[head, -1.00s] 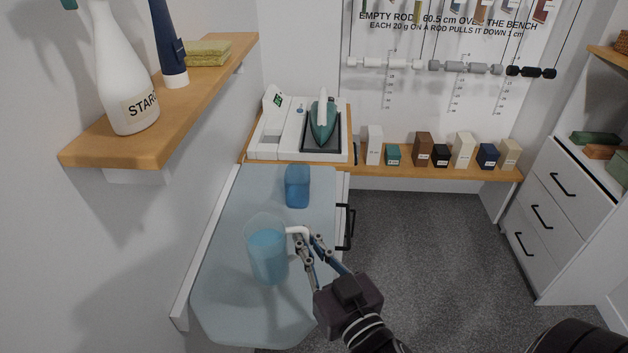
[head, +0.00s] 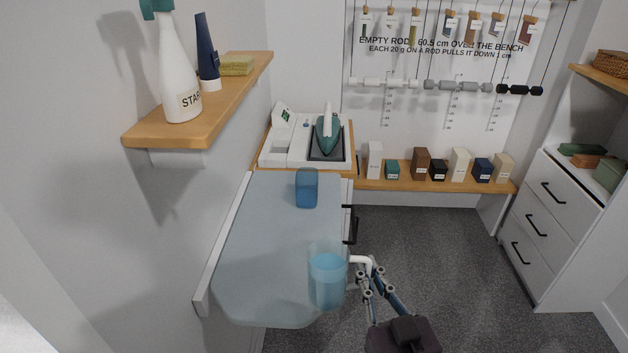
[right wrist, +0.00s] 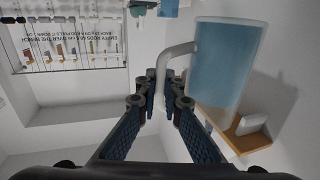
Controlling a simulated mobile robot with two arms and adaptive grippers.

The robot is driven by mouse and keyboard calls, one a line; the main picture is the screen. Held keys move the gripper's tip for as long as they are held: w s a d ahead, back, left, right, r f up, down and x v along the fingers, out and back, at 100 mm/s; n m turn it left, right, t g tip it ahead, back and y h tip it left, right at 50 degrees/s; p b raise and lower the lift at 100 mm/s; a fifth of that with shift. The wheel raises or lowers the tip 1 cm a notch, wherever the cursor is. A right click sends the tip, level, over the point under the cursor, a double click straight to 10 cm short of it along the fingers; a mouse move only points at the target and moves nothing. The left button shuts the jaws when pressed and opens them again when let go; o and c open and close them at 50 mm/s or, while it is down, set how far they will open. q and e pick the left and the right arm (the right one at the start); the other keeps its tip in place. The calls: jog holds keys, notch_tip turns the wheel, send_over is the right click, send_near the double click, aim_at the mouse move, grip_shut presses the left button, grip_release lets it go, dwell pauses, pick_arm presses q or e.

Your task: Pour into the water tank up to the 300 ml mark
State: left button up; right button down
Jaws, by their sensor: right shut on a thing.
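A clear jug (head: 328,277) of blue water is upright at the ironing board's right edge; I cannot tell whether its base touches the board. My right gripper (head: 367,276) is shut on its white handle (head: 360,260). In the right wrist view the fingers (right wrist: 160,103) pinch the handle, with the jug (right wrist: 225,65) to the right. A small blue translucent container (head: 307,188), apparently the water tank, stands upright at the board's far end, beyond the jug and apart from it. Its marks and level are too small to read. My left gripper is not in view.
The pale ironing board (head: 265,245) is clear between jug and container. Behind it stand a white station (head: 297,150) and a green iron (head: 327,135). A wooden shelf (head: 215,110) with a spray bottle (head: 178,75) overhangs at left. Small boxes line the back bench (head: 400,186).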

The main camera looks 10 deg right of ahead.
jog(key=shift+w+d+f+b, duration=0.1)
jog(key=shift+w+f+b, duration=0.05)
jog(key=shift+f+b, duration=0.35)
jog(key=shift+w+d+f+b, duration=0.15)
jog(key=shift+f+b, duration=0.2)
jog(key=shift+f, duration=0.25)
jog(key=f+b, duration=0.2)
jog(key=shift+a+f, duration=0.2)
jog(key=shift+f, duration=0.15)
jog(key=shift+s+r, duration=0.1)
